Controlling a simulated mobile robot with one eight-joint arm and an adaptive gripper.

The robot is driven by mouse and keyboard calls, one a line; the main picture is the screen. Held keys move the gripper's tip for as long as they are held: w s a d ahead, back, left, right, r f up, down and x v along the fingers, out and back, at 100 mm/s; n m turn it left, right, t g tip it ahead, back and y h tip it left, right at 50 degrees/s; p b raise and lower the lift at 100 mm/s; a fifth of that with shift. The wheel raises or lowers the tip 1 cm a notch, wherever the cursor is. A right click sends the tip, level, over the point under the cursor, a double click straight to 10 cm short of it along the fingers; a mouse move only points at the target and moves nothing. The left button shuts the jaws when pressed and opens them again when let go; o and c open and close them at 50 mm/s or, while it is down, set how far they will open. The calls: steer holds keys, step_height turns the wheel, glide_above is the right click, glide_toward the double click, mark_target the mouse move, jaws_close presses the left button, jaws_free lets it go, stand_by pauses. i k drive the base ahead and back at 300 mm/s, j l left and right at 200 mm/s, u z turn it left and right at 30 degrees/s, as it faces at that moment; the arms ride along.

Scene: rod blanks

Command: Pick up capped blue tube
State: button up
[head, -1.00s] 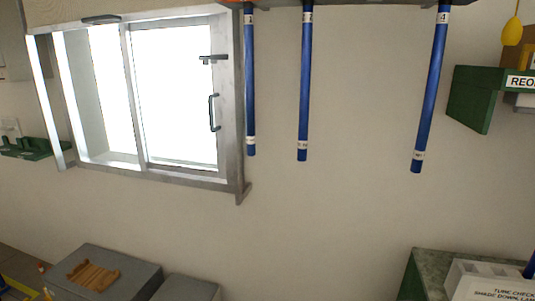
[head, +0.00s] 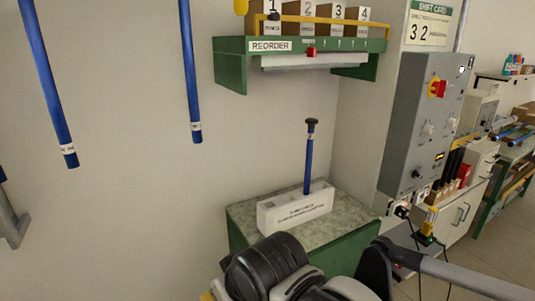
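The capped blue tube (head: 309,162) stands upright in a white holder block (head: 296,210) in the head view, right of centre. It has a black cap (head: 311,124) on top and a light band just below it. The block has a printed label on its front and sits on a green cabinet with a speckled top (head: 243,220). Parts of my arm fill the lower middle and right of the view, in front of the cabinet. My gripper cannot be made out in this view.
A green reorder shelf (head: 229,68) with numbered boxes overhangs the wall above the tube. A grey control panel (head: 421,120) with a red switch stands to the right. Uncapped blue tubes (head: 190,80) hang along the wall at left. Cables and a yellow device (head: 430,222) sit low right.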

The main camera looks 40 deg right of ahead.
mark_target(311, 122)
steer(key=z, duration=1.3)
steer(key=i, duration=0.05)
